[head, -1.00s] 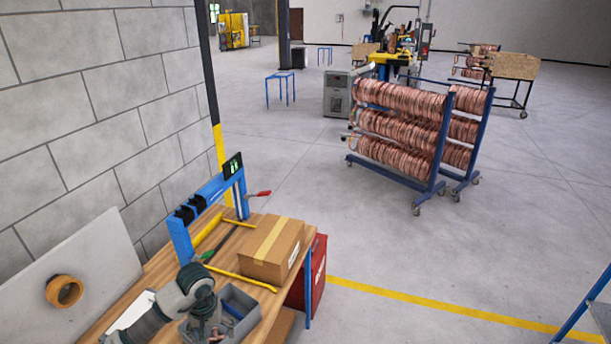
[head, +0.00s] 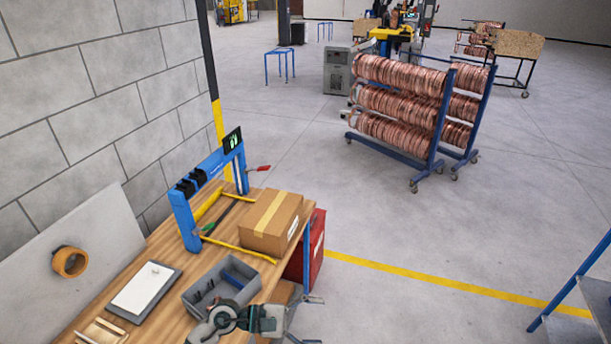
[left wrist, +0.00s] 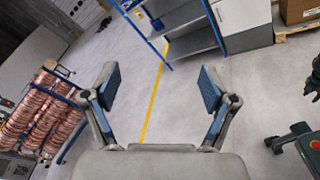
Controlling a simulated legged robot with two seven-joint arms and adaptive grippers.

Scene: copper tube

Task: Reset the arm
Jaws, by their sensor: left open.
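My left arm comes in at the bottom of the head view. My left gripper (head: 301,322) is in front of the workbench's right end, beside the red box. In the left wrist view, the left gripper (left wrist: 158,92) is open, its two blue-padded fingers wide apart with only floor beyond them. It holds nothing. My right gripper does not show clearly in either view.
The wooden workbench (head: 150,260) carries a grey bin (head: 190,302), a cardboard box (head: 271,222), a tablet (head: 146,287) and a blue frame (head: 184,215). A red box (head: 316,248) stands beside it. A copper coil rack (head: 405,160) stands behind on open floor.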

